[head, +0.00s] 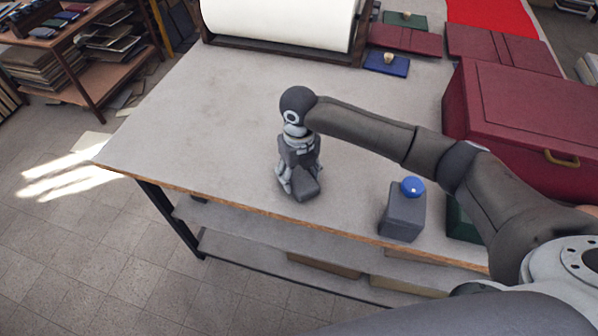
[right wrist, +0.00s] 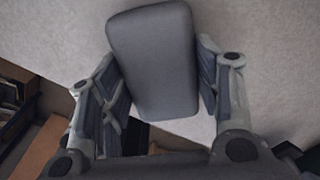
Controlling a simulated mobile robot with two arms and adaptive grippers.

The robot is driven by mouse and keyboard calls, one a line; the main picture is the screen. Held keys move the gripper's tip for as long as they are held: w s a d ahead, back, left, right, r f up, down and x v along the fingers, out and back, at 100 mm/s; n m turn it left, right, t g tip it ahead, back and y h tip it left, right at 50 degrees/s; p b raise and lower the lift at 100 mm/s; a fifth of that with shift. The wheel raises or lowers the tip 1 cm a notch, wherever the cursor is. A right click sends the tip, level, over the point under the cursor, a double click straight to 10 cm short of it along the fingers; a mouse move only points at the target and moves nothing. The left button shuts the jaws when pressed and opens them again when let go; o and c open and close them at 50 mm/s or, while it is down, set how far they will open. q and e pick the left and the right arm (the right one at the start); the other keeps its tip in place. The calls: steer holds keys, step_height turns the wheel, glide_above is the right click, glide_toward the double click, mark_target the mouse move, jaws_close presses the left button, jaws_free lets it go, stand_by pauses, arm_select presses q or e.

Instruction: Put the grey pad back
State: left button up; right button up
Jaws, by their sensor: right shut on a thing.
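The grey pad (right wrist: 155,60) is a rounded grey block, seen between the two fingers in the right wrist view. In the head view it shows as a dark grey block (head: 305,190) at the lower end of my right gripper (head: 297,178). My right gripper is shut on the pad, with one finger along each side. The gripper points down over the pale tabletop (head: 220,130), near its front edge. I cannot tell whether the pad touches the table. My left gripper is not in view.
A grey block with a blue knob (head: 405,212) stands at the front edge, right of the gripper. A large dark red case (head: 520,120) stands further right. A white roll (head: 280,18) and red and blue covers (head: 388,64) lie at the back. The table's left part is clear.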

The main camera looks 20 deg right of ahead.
mark_target(299, 175)
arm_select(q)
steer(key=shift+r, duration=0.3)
arm_select(e)
steer(key=shift+f, duration=0.4)
steer(key=o, duration=0.9)
arm_select(q)
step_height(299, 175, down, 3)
steer(key=b, duration=0.3)
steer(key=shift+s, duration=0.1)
arm_select(e)
step_height(299, 175, up, 12)
